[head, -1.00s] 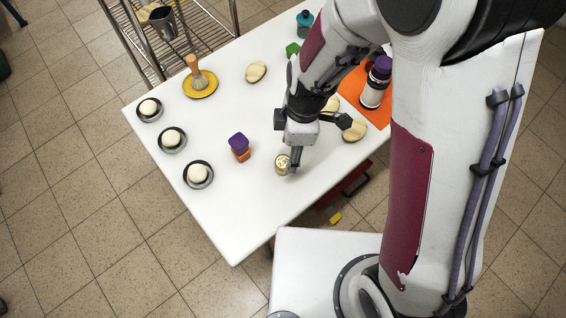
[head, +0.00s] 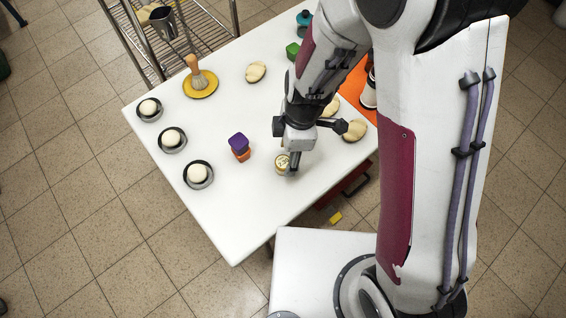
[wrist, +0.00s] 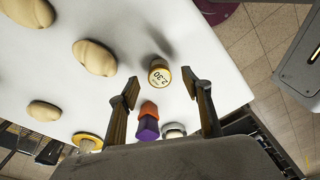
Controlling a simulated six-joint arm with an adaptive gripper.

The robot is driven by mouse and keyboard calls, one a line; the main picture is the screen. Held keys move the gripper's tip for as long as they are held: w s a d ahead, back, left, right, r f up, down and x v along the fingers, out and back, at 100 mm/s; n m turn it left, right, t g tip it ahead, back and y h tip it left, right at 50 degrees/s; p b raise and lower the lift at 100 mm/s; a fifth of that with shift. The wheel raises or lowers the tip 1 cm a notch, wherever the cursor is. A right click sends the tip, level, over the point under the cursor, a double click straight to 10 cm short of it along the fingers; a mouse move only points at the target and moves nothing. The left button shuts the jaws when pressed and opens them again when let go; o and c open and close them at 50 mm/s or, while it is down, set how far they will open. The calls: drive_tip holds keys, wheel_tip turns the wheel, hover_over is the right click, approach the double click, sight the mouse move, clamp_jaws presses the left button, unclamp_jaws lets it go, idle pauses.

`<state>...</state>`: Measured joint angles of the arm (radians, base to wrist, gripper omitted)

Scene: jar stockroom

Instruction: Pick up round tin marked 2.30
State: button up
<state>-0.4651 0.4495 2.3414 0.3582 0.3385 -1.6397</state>
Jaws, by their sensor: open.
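The round tin marked 2.30 (wrist: 160,76) stands on the white table in the wrist view, its pale lid with dark numerals facing the camera and its side gold. It also shows in the head view (head: 281,164), partly covered by a finger. My gripper (head: 289,161) is over the tin in the head view. In the wrist view my gripper (wrist: 161,78) has its two fingers spread apart, with the tin in line with the gap between their tips. The fingers do not appear to touch it.
A purple and orange block stack (head: 239,147) stands left of the tin on the white table (head: 225,205). Several pale soaps on dark dishes (head: 199,174) line the left edge. Potato-like lumps (head: 354,130) lie to the right.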

sight(284, 162)
drive_tip(key=shift+f, duration=0.2)
idle(0.3)
drive_tip(key=shift+a+f, duration=0.25)
drive_tip(key=shift+f, duration=0.45)
drive_tip(key=shift+a+f, duration=0.25)
drive_tip(key=shift+f, duration=0.4)
drive_tip(key=shift+a+f, duration=0.15)
drive_tip(key=shift+f, duration=0.95)
drive_tip(key=c, duration=1.2)
